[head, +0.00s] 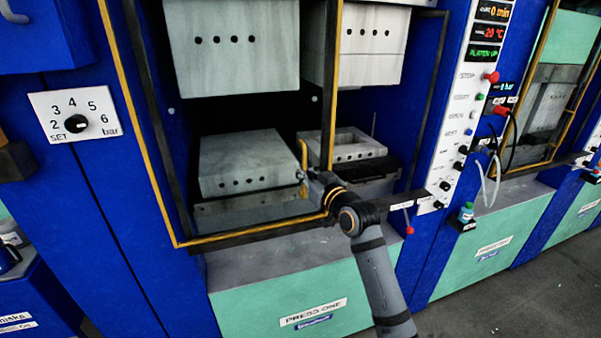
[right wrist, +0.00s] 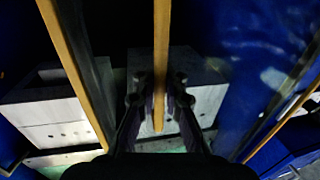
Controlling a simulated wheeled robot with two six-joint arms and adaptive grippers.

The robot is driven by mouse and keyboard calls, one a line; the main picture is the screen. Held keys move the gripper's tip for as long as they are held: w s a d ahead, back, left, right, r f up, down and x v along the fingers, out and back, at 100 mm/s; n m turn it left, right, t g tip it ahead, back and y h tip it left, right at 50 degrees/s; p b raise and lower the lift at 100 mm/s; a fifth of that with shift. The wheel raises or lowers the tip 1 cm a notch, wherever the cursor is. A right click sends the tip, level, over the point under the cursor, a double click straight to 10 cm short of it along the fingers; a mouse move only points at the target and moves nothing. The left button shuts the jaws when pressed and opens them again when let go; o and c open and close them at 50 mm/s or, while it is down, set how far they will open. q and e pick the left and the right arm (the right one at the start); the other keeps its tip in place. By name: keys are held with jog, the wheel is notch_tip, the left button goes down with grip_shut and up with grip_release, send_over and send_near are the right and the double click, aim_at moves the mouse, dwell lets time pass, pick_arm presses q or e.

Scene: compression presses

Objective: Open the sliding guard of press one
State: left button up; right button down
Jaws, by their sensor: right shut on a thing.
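The sliding guard of press one is a yellow-edged frame (head: 138,125) in the head view, standing in front of the left part of the press opening. Its upright handle (head: 303,155) is a yellow bar near the frame's right edge. My right gripper (head: 310,178) is at that handle, shut on it. In the right wrist view the yellow handle bar (right wrist: 161,50) runs down between the two fingers of my gripper (right wrist: 158,92). The label "PRESS ONE" (head: 313,312) is on the green lower panel. My left gripper is not in view.
Grey platens (head: 240,163) and an open mould (head: 345,147) sit inside the press. A control panel (head: 460,110) with buttons stands to the right, with a small bottle (head: 466,213) below it. A dial plate (head: 75,115) is on the left blue column.

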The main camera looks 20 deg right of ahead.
jog(key=shift+d+f, duration=0.3)
jog(key=shift+f, duration=0.05)
jog(key=c, duration=1.5)
grip_release()
jog(key=shift+s+r, duration=0.15)
jog(key=shift+s, duration=0.05)
jog(key=shift+o, duration=0.3)
jog(key=shift+r, duration=0.15)
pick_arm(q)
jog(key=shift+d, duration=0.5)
pick_arm(e)
jog(key=v, duration=1.2)
jog(key=shift+r, duration=0.1)
